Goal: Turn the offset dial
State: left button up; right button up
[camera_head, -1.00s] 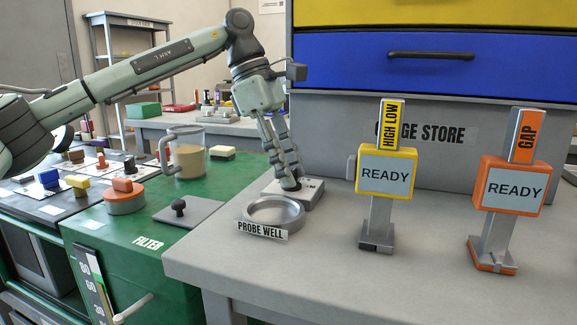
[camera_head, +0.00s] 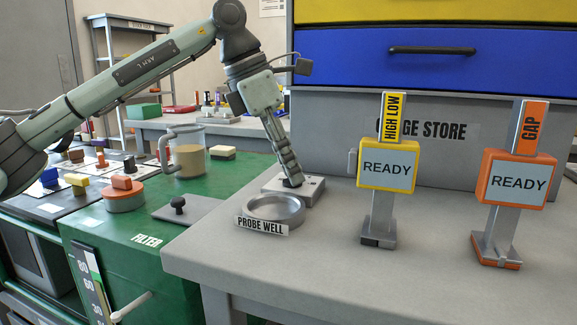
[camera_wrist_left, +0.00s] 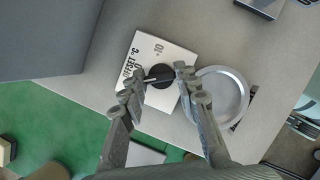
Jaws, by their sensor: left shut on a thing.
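The offset dial is a small black knob (camera_head: 291,182) on a pale metal box (camera_head: 312,190) behind the probe well. In the left wrist view the knob (camera_wrist_left: 160,76) sits on the box's white face (camera_wrist_left: 178,57), printed with "OFFSET", "0" and "+10". My left gripper (camera_head: 289,175) points down at the dial. Its fingertips (camera_wrist_left: 157,80) are on either side of the black knob, shut on it, and partly hide it. The dial's exact setting is hard to read. My right gripper is in neither view.
The round metal probe well (camera_head: 272,209) stands right in front of the dial box. A yellow HIGH LOW gauge (camera_head: 387,166) and an orange GAP gauge (camera_head: 517,180) stand to the right, both showing READY. A glass jug (camera_head: 188,155) is on the green cart to the left.

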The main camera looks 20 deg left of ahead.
pick_arm(q)
jog(key=n+t+y, duration=0.1)
jog(key=n, duration=0.3)
jog(key=shift+d+n+b, duration=0.1)
jog(key=shift+n+b, duration=0.2)
jog(key=shift+n, duration=0.1)
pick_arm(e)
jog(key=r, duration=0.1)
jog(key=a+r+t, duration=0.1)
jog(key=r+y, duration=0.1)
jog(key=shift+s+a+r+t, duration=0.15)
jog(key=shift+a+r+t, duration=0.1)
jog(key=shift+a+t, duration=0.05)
pick_arm(q)
jog(key=shift+t+y, duration=0.3)
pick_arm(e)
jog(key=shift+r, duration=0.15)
pick_arm(q)
jog(key=o, duration=1.2)
jog(key=shift+c, duration=0.2)
jog(key=shift+s+r, duration=0.1)
jog(key=shift+r, duration=0.05)
jog(key=v, duration=1.1)
jog(key=shift+r, duration=0.4)
